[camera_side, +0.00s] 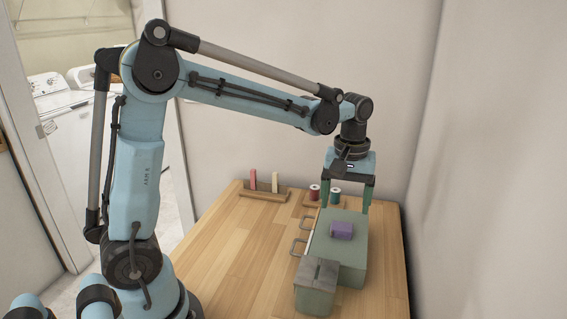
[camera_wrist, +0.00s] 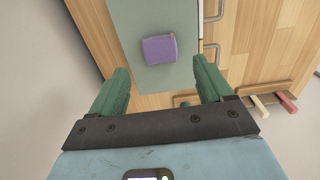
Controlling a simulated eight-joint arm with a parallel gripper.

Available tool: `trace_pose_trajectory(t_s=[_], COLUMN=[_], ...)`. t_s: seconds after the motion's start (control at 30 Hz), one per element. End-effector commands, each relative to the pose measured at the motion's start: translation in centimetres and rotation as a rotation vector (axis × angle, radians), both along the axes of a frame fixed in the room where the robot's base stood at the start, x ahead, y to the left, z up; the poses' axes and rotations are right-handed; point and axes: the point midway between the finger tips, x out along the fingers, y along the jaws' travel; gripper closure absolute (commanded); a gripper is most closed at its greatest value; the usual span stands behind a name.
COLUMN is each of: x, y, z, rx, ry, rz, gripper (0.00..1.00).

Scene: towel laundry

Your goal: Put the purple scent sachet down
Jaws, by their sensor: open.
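The purple scent sachet (camera_side: 342,230) rests on top of a green-grey cabinet (camera_side: 352,255) with metal handles on its left side. In the wrist view the sachet (camera_wrist: 159,49) lies on the flat green top (camera_wrist: 126,14), beyond the fingertips and roughly between their lines. My gripper (camera_side: 349,207) is open and empty, behind the sachet at the cabinet's far end. In the wrist view its two green fingers (camera_wrist: 162,75) are wide apart and do not touch the sachet.
A grey-green box (camera_side: 316,287) stands at the cabinet's near left corner. Red and green spools (camera_side: 325,194) and a wooden rack (camera_side: 264,193) with pink and cream sticks stand at the back. The wooden table (camera_side: 240,250) is clear on the left. A wall is close on the right.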

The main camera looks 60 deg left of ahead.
Motion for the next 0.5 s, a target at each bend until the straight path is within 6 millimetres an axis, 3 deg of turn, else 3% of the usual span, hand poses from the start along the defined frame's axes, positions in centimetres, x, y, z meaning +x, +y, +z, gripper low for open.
trace_pose_trajectory(t_s=[0.2, 0.5], x=[-0.1, -0.1], y=[0.0, 0.0], z=[3.6, 6.0], rx=[0.000, 0.000], ry=[0.000, -0.001], rz=[0.000, -0.002], gripper=[0.21, 0.21])
